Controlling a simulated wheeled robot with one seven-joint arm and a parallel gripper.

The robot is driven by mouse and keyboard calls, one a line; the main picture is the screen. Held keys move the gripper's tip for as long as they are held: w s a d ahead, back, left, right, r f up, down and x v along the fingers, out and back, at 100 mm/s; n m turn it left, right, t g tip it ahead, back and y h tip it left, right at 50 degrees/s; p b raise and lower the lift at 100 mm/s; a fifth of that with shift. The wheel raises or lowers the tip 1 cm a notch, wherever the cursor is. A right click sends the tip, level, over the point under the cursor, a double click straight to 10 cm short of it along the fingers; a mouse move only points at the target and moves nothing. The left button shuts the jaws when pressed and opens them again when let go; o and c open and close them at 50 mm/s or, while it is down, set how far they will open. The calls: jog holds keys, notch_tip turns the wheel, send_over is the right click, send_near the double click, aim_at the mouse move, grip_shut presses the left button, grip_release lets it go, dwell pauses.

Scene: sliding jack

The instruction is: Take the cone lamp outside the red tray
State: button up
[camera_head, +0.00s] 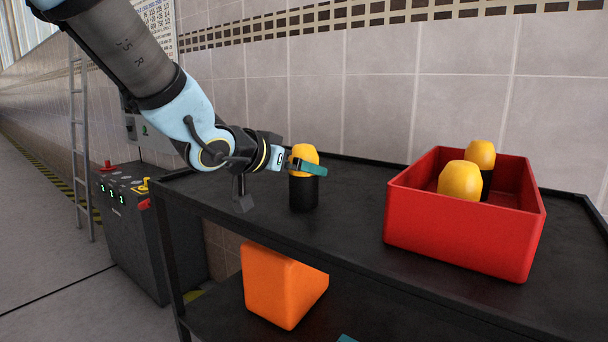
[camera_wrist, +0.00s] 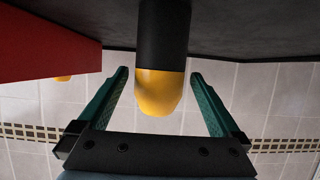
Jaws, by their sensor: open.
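The cone lamp outside the tray (camera_head: 304,192) has a yellow top and a black base, and stands upright on the black table top. My gripper (camera_head: 307,167) is level with its yellow top, reaching in from the left. In the wrist view, which is upside down, the yellow top (camera_wrist: 158,92) lies between the two green fingers of my open gripper (camera_wrist: 160,73), with a gap on each side. The red tray (camera_head: 455,224) stands to the right, and its wall shows in the wrist view (camera_wrist: 45,45). Two more yellow-topped lamps (camera_head: 459,181) (camera_head: 481,155) are in it.
The black table (camera_head: 345,228) has clear room between lamp and tray. An orange block (camera_head: 280,285) sits on the lower shelf. A tiled wall (camera_head: 380,110) runs behind the table. A control box (camera_head: 130,225) and a ladder (camera_head: 80,150) stand at the left.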

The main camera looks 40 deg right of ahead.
jog(key=shift+x, duration=2.65)
jog(key=shift+f, duration=0.15)
jog(key=shift+c, duration=0.2)
jog(key=shift+a, duration=0.1)
jog(key=c, duration=1.3)
